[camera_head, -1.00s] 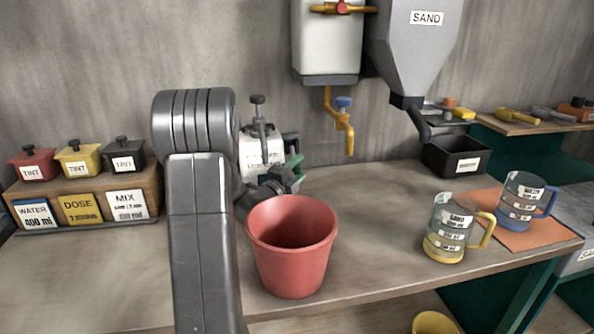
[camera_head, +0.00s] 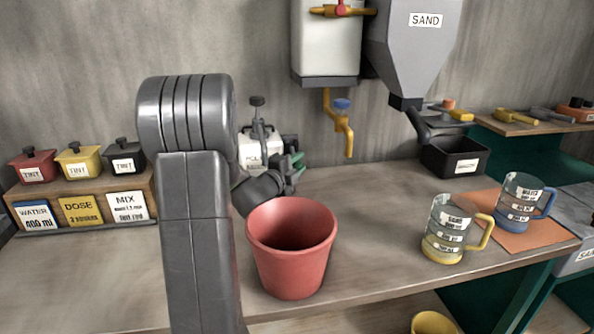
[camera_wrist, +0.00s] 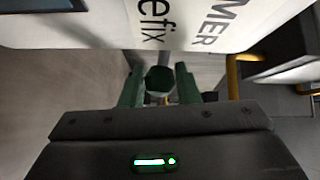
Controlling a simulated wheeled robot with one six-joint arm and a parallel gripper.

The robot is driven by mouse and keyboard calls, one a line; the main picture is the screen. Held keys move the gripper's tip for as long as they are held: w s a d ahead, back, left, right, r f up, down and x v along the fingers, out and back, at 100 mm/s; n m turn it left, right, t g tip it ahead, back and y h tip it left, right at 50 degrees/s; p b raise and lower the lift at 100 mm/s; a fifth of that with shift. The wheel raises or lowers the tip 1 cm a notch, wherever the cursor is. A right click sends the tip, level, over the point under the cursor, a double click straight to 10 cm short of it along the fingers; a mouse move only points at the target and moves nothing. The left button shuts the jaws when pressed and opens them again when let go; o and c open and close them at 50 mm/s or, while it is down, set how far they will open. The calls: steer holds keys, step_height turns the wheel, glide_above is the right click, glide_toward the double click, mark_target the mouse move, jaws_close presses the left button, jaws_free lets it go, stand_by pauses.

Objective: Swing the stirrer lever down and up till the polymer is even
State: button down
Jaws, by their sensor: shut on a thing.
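The white polymer container (camera_head: 258,152) stands at the back of the bench, partly behind my arm, with a dark knob on top. Its printed wall (camera_wrist: 150,25) fills the top of the wrist view. My gripper (camera_wrist: 158,82) has its two green fingers on either side of a dark green, blunt-ended piece, which looks like the stirrer lever's grip (camera_wrist: 159,78), and is shut on it. In the head view my gripper shows only partly, beside the container's right side. The rest of the lever and the polymer inside are hidden.
A red bucket (camera_head: 292,262) stands just in front of my gripper. A yellow tap (camera_head: 347,130) hangs at the right. Two measuring jugs (camera_head: 445,232) (camera_head: 520,205) and a black bin (camera_head: 455,160) are further right. Tint pots (camera_head: 78,160) stand left. The bench between bucket and jugs is clear.

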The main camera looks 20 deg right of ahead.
steer(key=shift+r, duration=0.3)
steer(key=c, duration=1.1)
jaws_free()
steer(key=shift+w, duration=0.1)
steer(key=shift+f, duration=0.1)
